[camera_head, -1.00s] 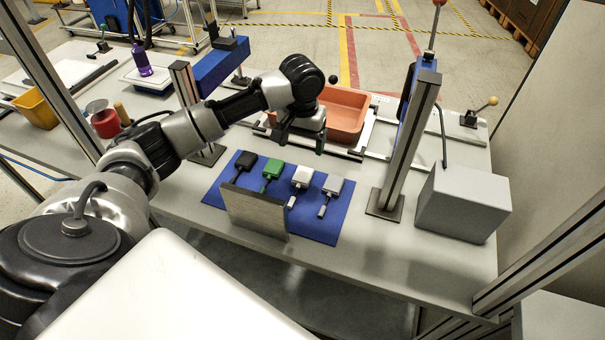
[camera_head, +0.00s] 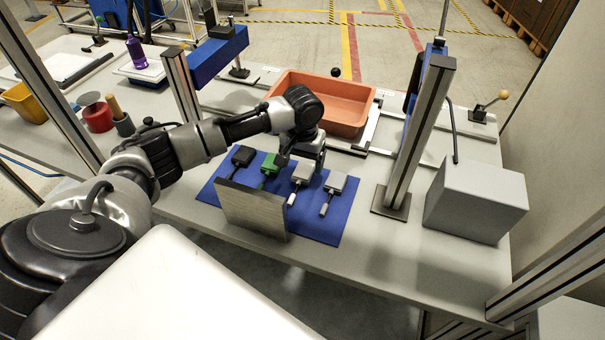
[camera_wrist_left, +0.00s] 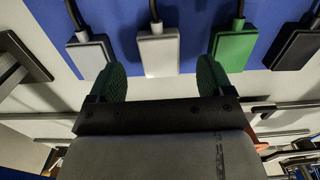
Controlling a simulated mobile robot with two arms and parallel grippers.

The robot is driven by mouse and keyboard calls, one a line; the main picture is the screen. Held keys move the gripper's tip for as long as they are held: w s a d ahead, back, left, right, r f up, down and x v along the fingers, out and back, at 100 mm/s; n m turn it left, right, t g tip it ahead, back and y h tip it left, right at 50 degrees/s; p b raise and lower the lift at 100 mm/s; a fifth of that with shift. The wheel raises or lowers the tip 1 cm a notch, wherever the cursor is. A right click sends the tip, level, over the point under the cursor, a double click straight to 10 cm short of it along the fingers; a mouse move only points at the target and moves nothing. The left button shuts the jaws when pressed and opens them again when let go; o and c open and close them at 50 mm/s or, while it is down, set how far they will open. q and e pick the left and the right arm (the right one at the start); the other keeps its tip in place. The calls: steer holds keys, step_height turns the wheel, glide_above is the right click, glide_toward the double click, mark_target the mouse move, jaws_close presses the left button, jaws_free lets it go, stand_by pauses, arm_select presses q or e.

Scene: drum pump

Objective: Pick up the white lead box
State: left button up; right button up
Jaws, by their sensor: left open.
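The white lead box (camera_head: 302,172) lies on a blue mat (camera_head: 318,228), between a green box (camera_head: 269,166) and a light grey box (camera_head: 336,182). My left gripper (camera_head: 301,158) is just above the white box's far end and partly hides it. In the left wrist view the white box (camera_wrist_left: 158,52) shows between and beyond the two open green-padded fingertips of my gripper (camera_wrist_left: 161,78). The gripper is empty. The green box (camera_wrist_left: 233,48) and grey box (camera_wrist_left: 90,55) show beyond either finger. My right gripper is out of view.
A black box (camera_head: 244,156) ends the row at the left. An upright metal plate (camera_head: 252,210) stands at the mat's front. An orange tray (camera_head: 335,105) is behind the gripper. A post (camera_head: 420,135) and a grey block (camera_head: 474,203) stand to the right.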

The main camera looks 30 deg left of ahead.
mark_target(302, 172)
arm_select(q)
steer(key=shift+s+f, duration=0.1)
steer(key=shift+f, duration=1.85)
steer(key=c, duration=1)
steer(key=shift+r, duration=0.15)
